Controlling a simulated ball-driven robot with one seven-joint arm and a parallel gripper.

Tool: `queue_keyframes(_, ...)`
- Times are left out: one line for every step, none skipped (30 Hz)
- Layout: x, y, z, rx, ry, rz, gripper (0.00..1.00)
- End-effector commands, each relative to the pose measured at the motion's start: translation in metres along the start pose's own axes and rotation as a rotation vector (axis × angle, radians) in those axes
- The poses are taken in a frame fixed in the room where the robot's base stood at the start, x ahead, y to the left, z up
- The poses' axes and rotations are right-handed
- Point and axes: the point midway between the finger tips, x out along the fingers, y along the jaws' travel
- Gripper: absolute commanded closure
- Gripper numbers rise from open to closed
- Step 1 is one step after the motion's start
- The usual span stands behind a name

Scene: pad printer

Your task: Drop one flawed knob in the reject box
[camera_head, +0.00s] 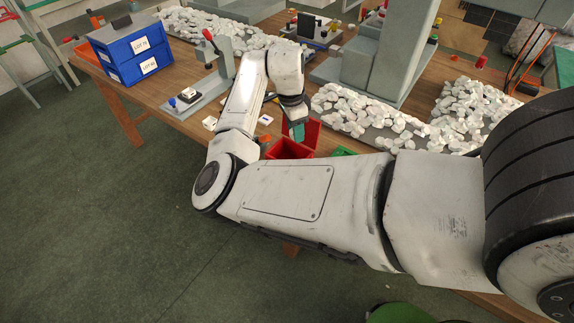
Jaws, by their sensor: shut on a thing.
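The red reject box (287,149) stands open near the front edge of the table, partly hidden behind my arm. My gripper (297,132) points down just over the back right of the box, with a teal part showing at its end. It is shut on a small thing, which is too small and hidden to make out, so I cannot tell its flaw. Small white pieces with dark or orange marks lie left of the box, one (209,122) near the front edge and one (265,119) closer to my arm.
My arm spans the table's front. Heaps of white pieces (365,112) lie on grey mats at the middle, right and back. A grey press (375,60) stands behind. Blue lot bins (130,50) stand at the left, and a small lever fixture (205,80) stands right of them.

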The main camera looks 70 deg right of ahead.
Motion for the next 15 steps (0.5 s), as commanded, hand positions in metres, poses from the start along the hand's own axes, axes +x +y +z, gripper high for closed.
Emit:
queue_keyframes(0.009,-0.0002,0.0015,-0.001,-0.001,-0.001,0.87)
queue_keyframes(0.0108,-0.0002,0.0017,-0.001,0.0,-0.001,0.87)
queue_keyframes(0.0125,-0.0002,0.0019,-0.001,0.0,-0.001,0.87)
queue_keyframes(0.0133,-0.0002,0.002,-0.001,0.0,-0.001,0.87)
queue_keyframes(0.0138,-0.0002,0.002,-0.001,0.0,0.0,0.87)
queue_keyframes(0.014,-0.0002,0.002,-0.001,0.0,0.0,0.87)
queue_keyframes(0.0139,-0.0002,0.002,-0.001,0.0,0.0,0.87)
queue_keyframes(0.0137,-0.0001,0.002,-0.001,0.0,0.0,0.87)
queue_keyframes(0.0133,-0.0001,0.0019,-0.001,0.0,0.0,0.87)
queue_keyframes(0.0131,-0.0001,0.0019,-0.001,0.0,0.0,0.87)
queue_keyframes(0.0131,-0.0001,0.0018,-0.001,0.0,0.0,0.87)
queue_keyframes(0.0131,-0.0001,0.0018,-0.001,0.0,0.0,0.87)
queue_keyframes(0.0131,-0.0001,0.0018,-0.001,0.0,0.0,0.58)
queue_keyframes(0.0131,-0.0001,0.0018,-0.001,0.0,0.0,0.55)
queue_keyframes(0.0131,-0.0001,0.0018,-0.001,0.0,0.0,0.51)
